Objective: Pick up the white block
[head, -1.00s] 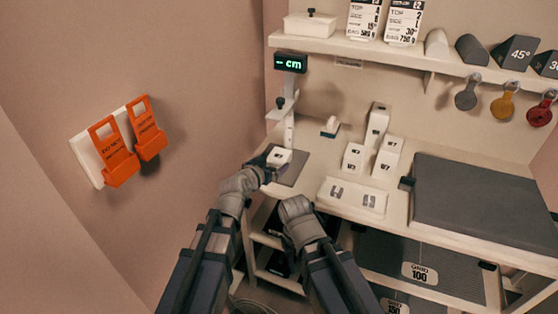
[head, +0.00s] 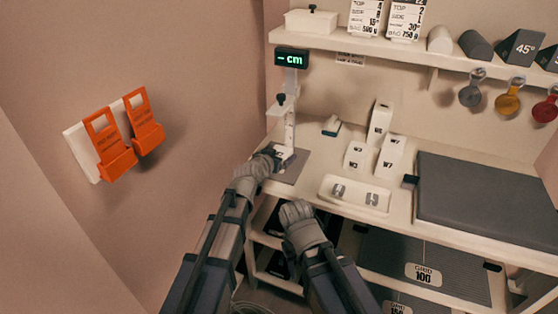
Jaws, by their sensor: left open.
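A white block (head: 285,153) stands on the grey pad (head: 294,172) at the foot of the height gauge, partly hidden by my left gripper. My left gripper (head: 274,158) is open and right at the block's left and near side. I cannot tell whether its fingers touch the block. More white blocks with dark labels stand to the right on the table: a tall one (head: 380,121), a low one (head: 355,155) and another one (head: 391,155). My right arm ends in front of the table's near edge, at my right gripper (head: 296,207); its fingers cannot be made out.
The height gauge (head: 290,112) with a green "cm" display (head: 291,59) rises behind the block. A white tray (head: 354,194) with two grey pieces lies near the front edge. A dark grey slab (head: 490,200) covers the right. A shelf (head: 350,47) hangs above; a small item (head: 331,126) lies behind.

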